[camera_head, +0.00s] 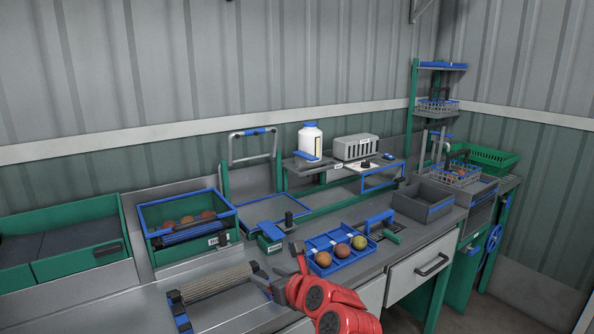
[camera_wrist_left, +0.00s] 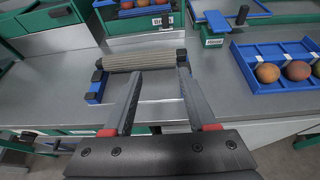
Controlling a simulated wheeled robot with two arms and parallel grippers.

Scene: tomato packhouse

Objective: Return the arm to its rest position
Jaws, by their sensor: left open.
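My left gripper (camera_head: 275,260), on a red arm (camera_head: 322,298), is open and empty above the front of the bench. In the left wrist view its two grey fingers (camera_wrist_left: 159,78) stand apart with nothing between them. A ribbed roller (camera_head: 215,281) on blue end mounts lies beyond the fingertips, and it also shows in the left wrist view (camera_wrist_left: 144,60). The fingers appear apart from it. My right gripper is in neither view.
A blue tray (camera_head: 312,243) with several tomatoes is right of the gripper. A green-and-blue crate (camera_head: 145,220) of tomatoes stands behind left. A grey bin (camera_head: 424,203), a white bottle (camera_head: 311,140) and a wire basket (camera_head: 455,177) are farther back.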

